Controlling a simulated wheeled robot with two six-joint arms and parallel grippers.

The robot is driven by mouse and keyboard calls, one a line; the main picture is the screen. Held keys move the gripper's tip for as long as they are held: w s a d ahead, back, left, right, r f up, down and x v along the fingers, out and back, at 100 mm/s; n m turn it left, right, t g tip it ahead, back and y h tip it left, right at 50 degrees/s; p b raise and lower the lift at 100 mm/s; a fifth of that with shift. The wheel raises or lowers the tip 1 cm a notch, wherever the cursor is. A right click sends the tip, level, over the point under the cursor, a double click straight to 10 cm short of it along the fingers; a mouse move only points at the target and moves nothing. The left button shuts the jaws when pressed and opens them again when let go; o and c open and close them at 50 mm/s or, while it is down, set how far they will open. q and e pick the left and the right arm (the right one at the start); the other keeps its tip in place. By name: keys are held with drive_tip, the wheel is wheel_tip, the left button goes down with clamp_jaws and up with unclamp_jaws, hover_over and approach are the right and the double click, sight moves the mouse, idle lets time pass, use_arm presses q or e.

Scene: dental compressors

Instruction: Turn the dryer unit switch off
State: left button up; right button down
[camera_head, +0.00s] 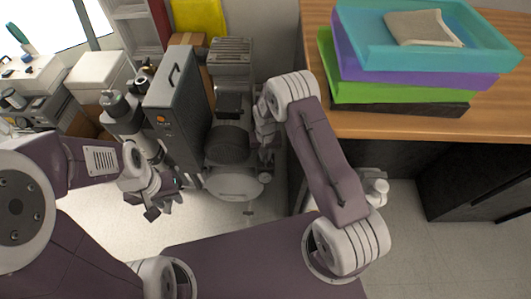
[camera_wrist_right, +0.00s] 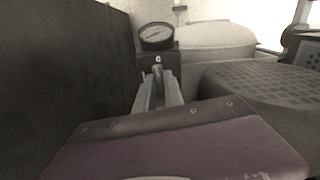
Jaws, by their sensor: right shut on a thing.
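A tall dark grey box unit (camera_head: 176,110) with a handle on top and an orange spot on its front stands in the middle of the head view. I cannot tell which part is the dryer unit switch. My right gripper (camera_wrist_right: 158,88) is shut on a small grey lever-like part (camera_wrist_right: 157,72) just below a round pressure gauge (camera_wrist_right: 157,36) in the right wrist view. In the head view, the right arm hides most of this spot, on the compressor's right side. My left gripper (camera_head: 162,205) is open and empty, low in front of the grey box.
The compressor (camera_head: 230,145) stands right of the grey box, with a ribbed part (camera_wrist_right: 270,85) close to my right wrist. A wooden desk (camera_head: 390,123) with stacked coloured trays (camera_head: 408,82) is at the right. Bare floor (camera_head: 105,222) shows at the lower left.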

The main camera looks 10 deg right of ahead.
drive_tip(key=shift+m, duration=0.6)
drive_tip(key=shift+p, duration=0.3)
drive_tip(key=c, duration=1.4)
unclamp_jaws()
drive_tip(key=shift+c, duration=0.2)
wheel_tip(320, 180, up, 9)
drive_tip(key=p, duration=0.3)
